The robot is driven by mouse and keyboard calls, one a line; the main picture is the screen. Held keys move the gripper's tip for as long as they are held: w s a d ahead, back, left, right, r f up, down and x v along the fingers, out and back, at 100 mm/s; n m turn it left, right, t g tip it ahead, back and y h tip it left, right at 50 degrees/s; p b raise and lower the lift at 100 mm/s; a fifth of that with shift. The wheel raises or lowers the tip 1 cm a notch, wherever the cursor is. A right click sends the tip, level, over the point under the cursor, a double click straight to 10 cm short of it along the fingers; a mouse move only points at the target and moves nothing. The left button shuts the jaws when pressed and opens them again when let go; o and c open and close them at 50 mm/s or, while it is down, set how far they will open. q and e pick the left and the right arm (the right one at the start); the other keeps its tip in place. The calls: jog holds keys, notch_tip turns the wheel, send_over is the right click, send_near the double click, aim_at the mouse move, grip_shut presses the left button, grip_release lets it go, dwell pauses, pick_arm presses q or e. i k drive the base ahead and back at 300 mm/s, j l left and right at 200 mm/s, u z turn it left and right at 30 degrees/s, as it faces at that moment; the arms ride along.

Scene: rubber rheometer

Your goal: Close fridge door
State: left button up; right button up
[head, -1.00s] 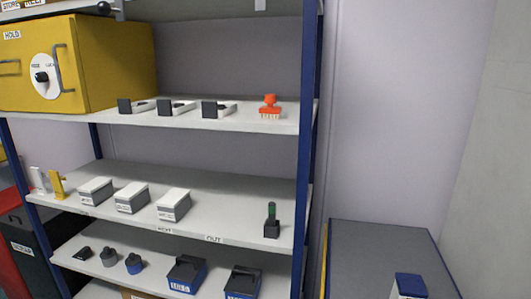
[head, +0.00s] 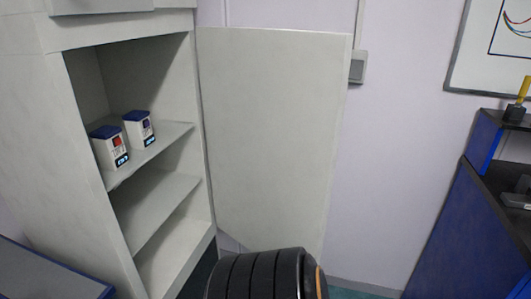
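The fridge (head: 155,37) is a pale grey cabinet at the left of the head view, with its front open. Its door (head: 270,130) stands wide open, swung out to the right against the wall side. Two white containers with blue lids, one on the left (head: 110,150) and one on the right (head: 140,132), stand on the upper inside shelf. The lower shelves look empty. A black ribbed part of my own arm shows at the bottom centre, in front of the door's lower edge. Neither gripper's fingers are visible.
A grey-topped surface with a blue edge (head: 50,275) is at the lower left. A blue and black bench (head: 465,225) stands at the right, with a whiteboard (head: 500,50) above it. A small grey box (head: 358,67) is on the wall beside the door.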

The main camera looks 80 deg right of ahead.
aim_at(274, 100)
jog(key=k+l+z, duration=0.25)
jog(key=l+z, duration=0.2)
jog(key=l, duration=1.5)
jog(key=l+z, duration=0.4)
jog(key=l, duration=1.5)
